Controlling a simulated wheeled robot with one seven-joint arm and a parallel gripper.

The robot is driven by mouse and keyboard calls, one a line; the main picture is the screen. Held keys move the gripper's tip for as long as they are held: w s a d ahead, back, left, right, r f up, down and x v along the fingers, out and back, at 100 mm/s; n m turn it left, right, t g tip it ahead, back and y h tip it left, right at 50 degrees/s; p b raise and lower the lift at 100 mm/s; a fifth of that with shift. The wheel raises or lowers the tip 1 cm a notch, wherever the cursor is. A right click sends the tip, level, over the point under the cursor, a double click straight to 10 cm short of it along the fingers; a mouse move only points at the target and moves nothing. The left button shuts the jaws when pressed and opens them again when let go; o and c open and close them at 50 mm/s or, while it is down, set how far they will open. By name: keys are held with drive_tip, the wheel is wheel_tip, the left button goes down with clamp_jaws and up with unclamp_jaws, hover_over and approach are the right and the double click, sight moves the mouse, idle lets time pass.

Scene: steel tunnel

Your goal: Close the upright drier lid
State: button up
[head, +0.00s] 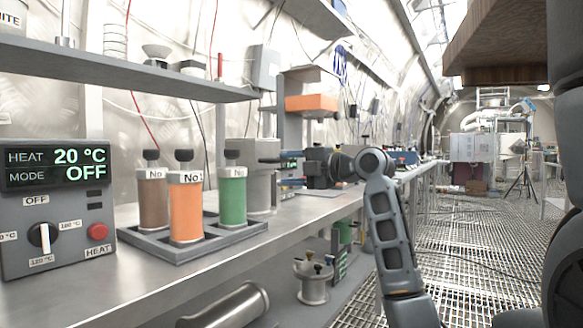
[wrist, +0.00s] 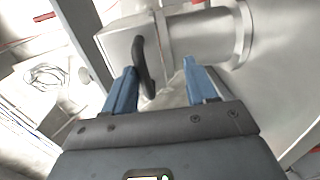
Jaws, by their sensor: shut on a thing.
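The upright drier is a grey metal unit on the bench, partly hidden behind the green cylinder in the head view. Its round body (wrist: 200,38) shows at the upper right in the wrist view. Its lid (head: 262,158) appears as a squarish grey plate standing up above the body; the plate also shows in the wrist view (wrist: 118,42). A dark curved handle (wrist: 140,58) sits on the plate. The lid's exact angle is unclear.
A rack (head: 180,245) with brown, orange and green cylinders stands left of the drier. A heat control box (head: 55,205) reads OFF at far left. A shelf (head: 110,68) runs above the bench. The grated aisle floor (head: 480,235) is right of the bench.

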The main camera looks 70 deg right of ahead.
drive_tip(key=shift+w+f, duration=0.1)
drive_tip(key=shift+f, duration=0.25)
drive_tip(key=p+v, duration=0.2)
drive_tip(key=v, duration=0.6)
drive_tip(key=shift+r, duration=0.25)
